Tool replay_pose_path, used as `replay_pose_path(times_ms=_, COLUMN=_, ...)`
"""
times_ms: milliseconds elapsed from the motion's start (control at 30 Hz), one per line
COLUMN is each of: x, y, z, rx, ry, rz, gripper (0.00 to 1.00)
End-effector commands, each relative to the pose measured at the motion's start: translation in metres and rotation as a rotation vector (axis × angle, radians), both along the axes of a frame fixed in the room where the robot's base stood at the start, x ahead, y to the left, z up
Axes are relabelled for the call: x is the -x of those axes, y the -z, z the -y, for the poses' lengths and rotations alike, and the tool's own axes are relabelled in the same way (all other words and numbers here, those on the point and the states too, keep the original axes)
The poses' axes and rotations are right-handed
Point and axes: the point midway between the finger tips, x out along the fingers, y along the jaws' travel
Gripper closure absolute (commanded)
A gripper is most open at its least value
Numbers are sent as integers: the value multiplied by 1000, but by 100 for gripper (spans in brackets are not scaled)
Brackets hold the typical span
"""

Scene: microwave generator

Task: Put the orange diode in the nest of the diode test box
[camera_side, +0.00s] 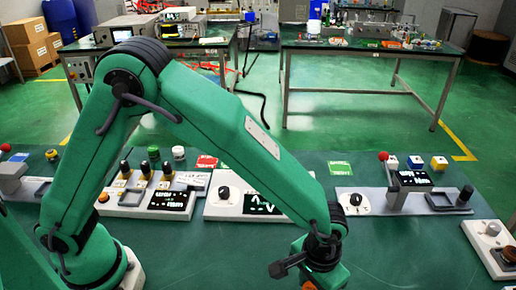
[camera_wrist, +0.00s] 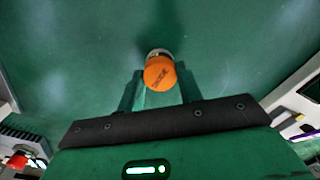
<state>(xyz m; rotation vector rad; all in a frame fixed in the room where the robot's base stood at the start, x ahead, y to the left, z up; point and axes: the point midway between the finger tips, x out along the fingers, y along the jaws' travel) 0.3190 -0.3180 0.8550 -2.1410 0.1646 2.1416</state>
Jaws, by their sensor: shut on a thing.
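The orange diode (camera_wrist: 160,73) shows in the wrist view as a round orange top with dark marking and a pale edge behind it. My gripper (camera_wrist: 161,84) is shut on it, with one green finger on each side. In the side view my gripper (camera_side: 325,275) hangs low over the green bench at the bottom edge, and a bit of orange shows beneath it. The diode's lower part is hidden. Several pale instrument boxes stand on the bench; I cannot tell which is the diode test box, and I cannot make out its nest.
A box with a dial and display (camera_side: 254,204) stands behind my gripper.

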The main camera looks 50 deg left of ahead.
Motion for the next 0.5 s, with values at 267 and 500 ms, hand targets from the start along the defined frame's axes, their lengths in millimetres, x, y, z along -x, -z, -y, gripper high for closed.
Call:
replay_pose_path(times_ms=267, x=0, y=-8, z=0, rx=1, ry=0, rz=2, gripper=93)
replay_pose_path(times_ms=500, x=0, y=-35, z=1, rx=2, ry=0, rz=3, gripper=93)
